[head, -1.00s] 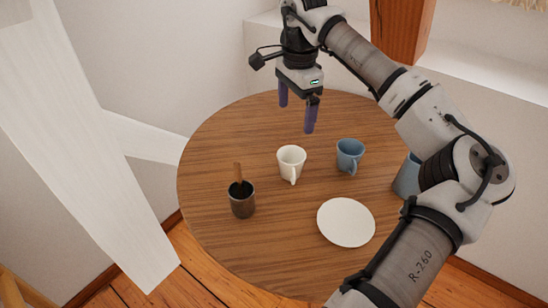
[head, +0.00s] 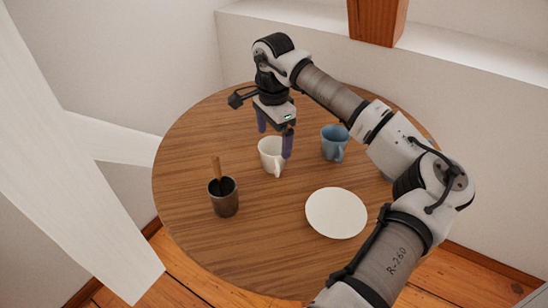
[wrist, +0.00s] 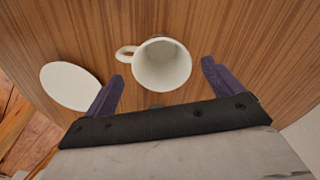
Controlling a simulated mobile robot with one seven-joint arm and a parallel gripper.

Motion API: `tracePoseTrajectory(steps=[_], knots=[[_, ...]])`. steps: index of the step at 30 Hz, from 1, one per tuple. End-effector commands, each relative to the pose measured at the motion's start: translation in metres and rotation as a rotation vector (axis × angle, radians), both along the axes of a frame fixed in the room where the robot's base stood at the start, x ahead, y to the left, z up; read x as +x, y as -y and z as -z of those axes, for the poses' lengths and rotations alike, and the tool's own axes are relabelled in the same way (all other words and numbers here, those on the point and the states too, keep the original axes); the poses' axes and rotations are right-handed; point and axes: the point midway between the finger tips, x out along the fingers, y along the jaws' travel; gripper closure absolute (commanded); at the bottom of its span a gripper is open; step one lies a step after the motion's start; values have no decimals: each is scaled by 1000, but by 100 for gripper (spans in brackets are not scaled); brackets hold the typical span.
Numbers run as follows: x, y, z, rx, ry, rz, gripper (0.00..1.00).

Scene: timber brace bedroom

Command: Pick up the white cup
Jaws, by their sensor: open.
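The white cup (head: 270,153) stands upright on the round wooden table, with its handle toward the front. My gripper (head: 274,140) is open and lowered at the cup, its purple fingers on either side of it in the head view; the right finger covers part of the cup's right edge. In the wrist view the cup (wrist: 162,64) shows its open, empty mouth just beyond and between the spread fingertips (wrist: 162,72), with its handle to the left. I see no finger clearly touching it.
A blue cup (head: 334,142) stands to the right of the white cup. A white plate (head: 336,213) lies in front, also in the wrist view (wrist: 69,86). A dark holder (head: 224,200) with a wooden stick stands front left. The table (head: 190,150) is bare at the left.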

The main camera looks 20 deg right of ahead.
Motion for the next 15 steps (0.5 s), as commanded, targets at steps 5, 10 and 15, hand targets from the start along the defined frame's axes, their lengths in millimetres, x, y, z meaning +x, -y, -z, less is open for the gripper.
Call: tracePoseTrajectory(steps=[5, 10, 15], knots=[[1, -2, 27, 4, -3, -1, 8], [1, -2, 44, 2, -2, -1, 8], [1, -1, 45, 1, -1, -1, 8]])
